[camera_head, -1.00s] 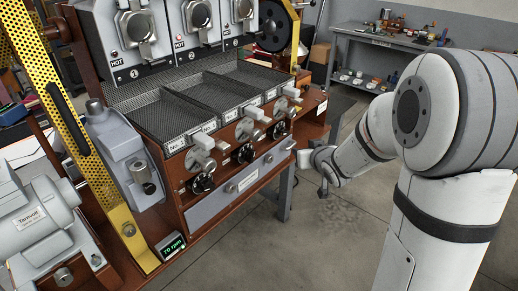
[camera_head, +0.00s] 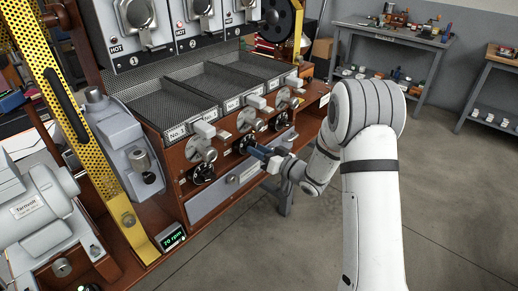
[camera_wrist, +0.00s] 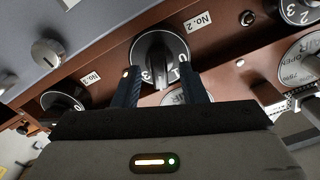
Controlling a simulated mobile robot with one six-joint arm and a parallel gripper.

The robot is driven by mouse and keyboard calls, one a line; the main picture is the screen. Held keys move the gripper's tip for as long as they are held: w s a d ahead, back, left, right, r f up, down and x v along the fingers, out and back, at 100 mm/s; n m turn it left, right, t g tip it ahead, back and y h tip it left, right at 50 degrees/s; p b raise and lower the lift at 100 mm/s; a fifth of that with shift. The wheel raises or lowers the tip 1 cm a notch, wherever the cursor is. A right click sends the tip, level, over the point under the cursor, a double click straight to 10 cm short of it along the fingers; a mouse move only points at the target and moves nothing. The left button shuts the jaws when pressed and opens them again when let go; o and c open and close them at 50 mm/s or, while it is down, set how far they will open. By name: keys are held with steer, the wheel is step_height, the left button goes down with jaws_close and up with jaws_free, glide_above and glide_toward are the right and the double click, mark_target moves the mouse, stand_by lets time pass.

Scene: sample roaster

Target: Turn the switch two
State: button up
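Switch two is a black round knob (camera_wrist: 159,55) with a raised grip and white numerals, beside the label "No. 2" (camera_wrist: 199,22) in the wrist view. In the head view the knob (camera_head: 246,144) is on the brown panel, in the middle of three, partly hidden by my gripper. My gripper (camera_head: 259,152) reaches to it from the right. In the wrist view my gripper (camera_wrist: 160,72) is open, with one dark finger on each side of the knob's grip. Gaps show between fingers and grip; how deep the tips reach is unclear.
Knob one (camera_head: 203,172) and knob three (camera_head: 280,121) flank it. A grey drawer (camera_head: 228,184) lies below. The floor to the right is open.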

steer(key=shift+x, duration=0.9)
steer(key=shift+c, duration=0.5)
jaws_close()
steer(key=shift+d, duration=0.2)
